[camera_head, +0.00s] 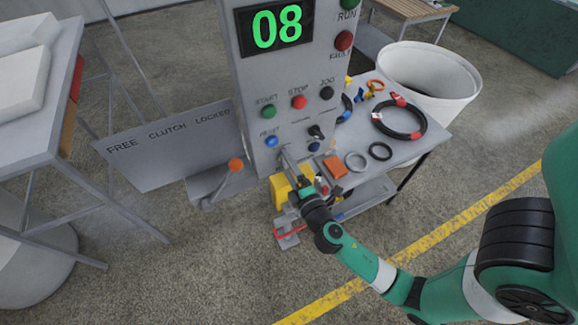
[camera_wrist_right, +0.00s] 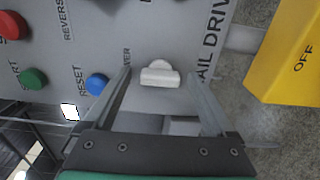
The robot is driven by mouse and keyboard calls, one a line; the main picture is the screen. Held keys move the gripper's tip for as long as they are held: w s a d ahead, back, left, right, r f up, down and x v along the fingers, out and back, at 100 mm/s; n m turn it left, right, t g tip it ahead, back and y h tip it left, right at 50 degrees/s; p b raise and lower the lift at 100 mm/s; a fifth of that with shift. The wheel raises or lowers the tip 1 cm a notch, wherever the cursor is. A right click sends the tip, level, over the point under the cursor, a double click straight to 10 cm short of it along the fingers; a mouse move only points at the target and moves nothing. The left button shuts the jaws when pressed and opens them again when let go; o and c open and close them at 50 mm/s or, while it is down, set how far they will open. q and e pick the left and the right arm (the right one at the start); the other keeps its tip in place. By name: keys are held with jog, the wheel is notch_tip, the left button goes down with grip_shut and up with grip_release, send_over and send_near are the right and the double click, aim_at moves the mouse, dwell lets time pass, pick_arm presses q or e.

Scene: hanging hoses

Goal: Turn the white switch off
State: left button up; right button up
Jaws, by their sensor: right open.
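The white switch (camera_wrist_right: 160,75) is a small white rocker or toggle on the grey control panel (camera_wrist_right: 160,30) in the right wrist view, near partly covered lettering. My right gripper (camera_wrist_right: 160,82) is open, with one finger to each side of the switch. No clear contact shows, and the depth between fingertips and panel is hard to judge. In the head view my right gripper (camera_head: 287,158) is at the lower part of the grey panel (camera_head: 260,120), where the white switch cannot be made out. My left gripper is not in view.
A blue button (camera_wrist_right: 97,84) and a green button (camera_wrist_right: 33,79) are left of the switch. A yellow box marked OFF (camera_wrist_right: 290,60) is at the right. In the head view, an orange-knobbed lever (camera_head: 236,165) and a table with hoses (camera_head: 400,118) flank the panel.

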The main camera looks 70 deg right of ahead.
jog(key=v, duration=1.1)
jog(key=shift+s+a+p, duration=0.2)
jog(key=shift+p, duration=0.25)
jog(key=shift+w, duration=0.1)
